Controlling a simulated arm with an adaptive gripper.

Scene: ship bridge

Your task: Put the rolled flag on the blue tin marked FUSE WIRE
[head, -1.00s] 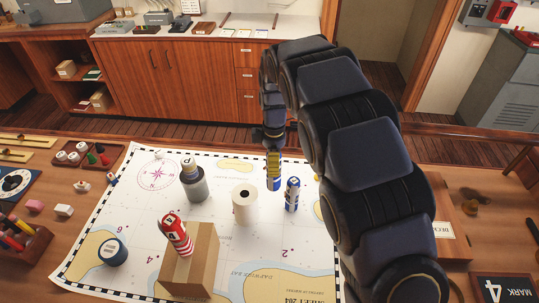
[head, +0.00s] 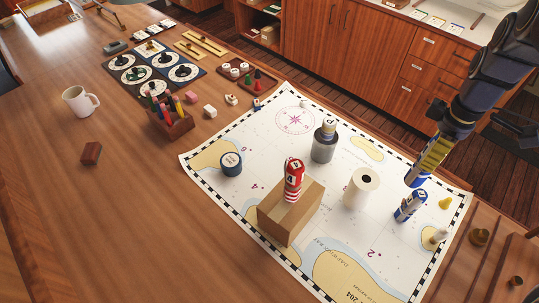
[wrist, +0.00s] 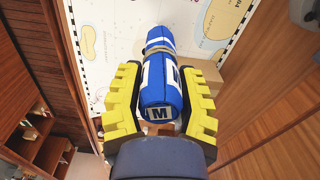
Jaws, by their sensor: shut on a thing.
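My gripper (head: 429,160) is shut on a blue and white rolled flag (wrist: 158,95), whose near end shows an M and which has a tan tie. A red roll (head: 293,180) stands on a cardboard box (head: 290,219).
The box stands between my gripper and the tin. A pen holder (head: 170,126) and a mug (head: 80,102) are left of the chart.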

